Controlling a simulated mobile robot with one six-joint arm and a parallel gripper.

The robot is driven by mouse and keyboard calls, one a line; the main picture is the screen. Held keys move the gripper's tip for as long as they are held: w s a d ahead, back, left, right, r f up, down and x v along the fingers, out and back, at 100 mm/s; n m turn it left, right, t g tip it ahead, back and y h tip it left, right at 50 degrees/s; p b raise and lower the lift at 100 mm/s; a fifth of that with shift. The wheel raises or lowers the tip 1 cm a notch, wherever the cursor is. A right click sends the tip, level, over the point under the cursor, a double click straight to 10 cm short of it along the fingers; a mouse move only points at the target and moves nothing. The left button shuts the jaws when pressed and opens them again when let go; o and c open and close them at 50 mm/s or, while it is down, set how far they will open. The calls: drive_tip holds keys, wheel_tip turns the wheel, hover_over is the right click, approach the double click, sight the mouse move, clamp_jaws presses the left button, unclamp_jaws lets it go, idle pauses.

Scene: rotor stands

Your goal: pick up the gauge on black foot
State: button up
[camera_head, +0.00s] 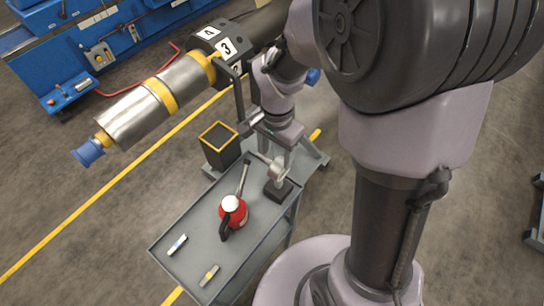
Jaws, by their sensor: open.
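The gauge (275,171) stands on its black foot (279,190) near the far right corner of the grey cart top (190,222). Its pale round head is small in the picture, and it looks upright. My gripper (280,158) points down from above at the gauge's upper part. It is open, and its fingers are close around or beside the gauge head; I cannot tell whether they touch it. My gripper and wrist partly hide the top of the gauge.
A red can-like object (233,211) with a black handle stands left of the gauge. Two small items (177,244) (209,275) lie at the cart's near end. A black yellow-rimmed bin (220,146) stands beyond. A silver rotor (150,103) hangs at upper left.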

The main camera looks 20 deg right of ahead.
sight(279, 178)
wheel_tip(279, 178, down, 3)
drive_tip(key=shift+w+r+b, duration=0.1)
drive_tip(key=shift+r+b, duration=0.05)
drive_tip(key=shift+b, duration=0.15)
drive_tip(key=f+b, duration=0.1)
drive_tip(key=f, duration=0.1)
drive_tip(key=f+b, duration=0.1)
drive_tip(key=f, duration=0.1)
drive_tip(key=d+f+b, duration=0.1)
drive_tip(key=f, duration=0.1)
drive_tip(key=shift+s+f, duration=0.2)
drive_tip(key=shift+r, duration=0.2)
drive_tip(key=shift+c, duration=0.5)
clamp_jaws()
